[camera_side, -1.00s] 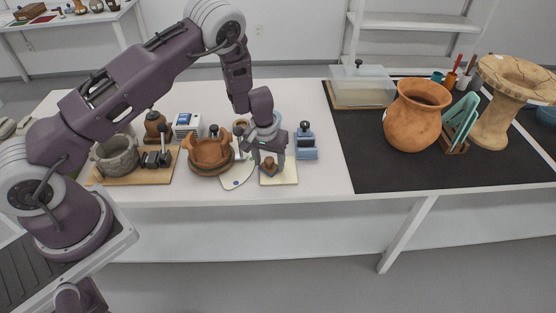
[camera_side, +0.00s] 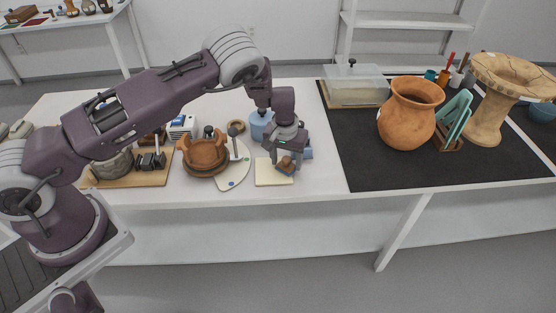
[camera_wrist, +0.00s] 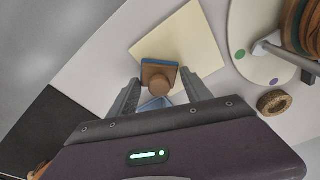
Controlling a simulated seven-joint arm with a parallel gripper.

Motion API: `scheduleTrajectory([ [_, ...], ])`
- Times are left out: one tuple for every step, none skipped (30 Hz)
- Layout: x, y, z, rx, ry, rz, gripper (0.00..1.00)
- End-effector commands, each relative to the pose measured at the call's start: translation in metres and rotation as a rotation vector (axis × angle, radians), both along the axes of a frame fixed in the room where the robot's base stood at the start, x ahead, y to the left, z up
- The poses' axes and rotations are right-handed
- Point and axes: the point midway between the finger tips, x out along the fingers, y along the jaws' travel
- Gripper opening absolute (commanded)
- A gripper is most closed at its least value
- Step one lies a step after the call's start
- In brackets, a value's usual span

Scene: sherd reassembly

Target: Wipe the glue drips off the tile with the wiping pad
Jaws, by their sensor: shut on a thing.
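My gripper (camera_side: 287,159) is shut on the wiping pad (camera_side: 286,164), a brown block with a round knob and a blue underside. In the wrist view the pad (camera_wrist: 158,76) sits between my two fingers (camera_wrist: 160,88). The cream tile (camera_side: 268,174) lies flat on the white table, and it also shows in the wrist view (camera_wrist: 190,40). The pad is over the tile's right edge in the side view. Whether it touches the surface is hard to tell. No glue drips show on the visible part of the tile.
A white palette (camera_side: 233,176) with coloured spots lies left of the tile, beside a partly rebuilt terracotta pot (camera_side: 205,154). A cork ring (camera_wrist: 272,102) lies nearby. A black mat (camera_side: 355,165) to the right bears a large orange jar (camera_side: 408,115). The table front is clear.

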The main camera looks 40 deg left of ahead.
Motion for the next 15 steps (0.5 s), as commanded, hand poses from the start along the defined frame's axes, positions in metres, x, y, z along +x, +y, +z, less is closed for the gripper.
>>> scheduleTrajectory([
  [0.0,0.001,0.004,-0.001,-0.001,0.001,0.19],
  [0.001,0.001,0.013,-0.001,-0.005,0.002,0.19],
  [0.0,0.001,0.022,-0.001,-0.004,0.003,0.19],
  [0.0,0.001,0.023,-0.001,-0.003,0.003,0.19],
  [0.0,0.001,0.025,-0.002,-0.002,0.003,0.19],
  [0.0,0.001,0.029,-0.001,-0.001,0.003,0.19],
  [0.0,0.001,0.032,0.0,-0.002,0.002,0.19],
  [0.0,0.001,0.035,0.0,-0.002,0.002,0.19],
  [0.0,0.001,0.038,-0.001,-0.004,0.002,0.19],
  [0.0,0.001,0.041,-0.001,-0.003,0.003,0.19],
  [0.0,0.001,0.044,-0.001,-0.003,0.002,0.19],
  [0.0,0.001,0.047,-0.001,-0.003,0.002,0.19],
  [0.0,0.001,0.05,-0.001,-0.003,0.002,0.19],
  [0.0,0.001,0.053,-0.001,-0.003,0.002,0.19],
  [0.0,0.001,0.056,0.0,-0.002,0.002,0.19],
])
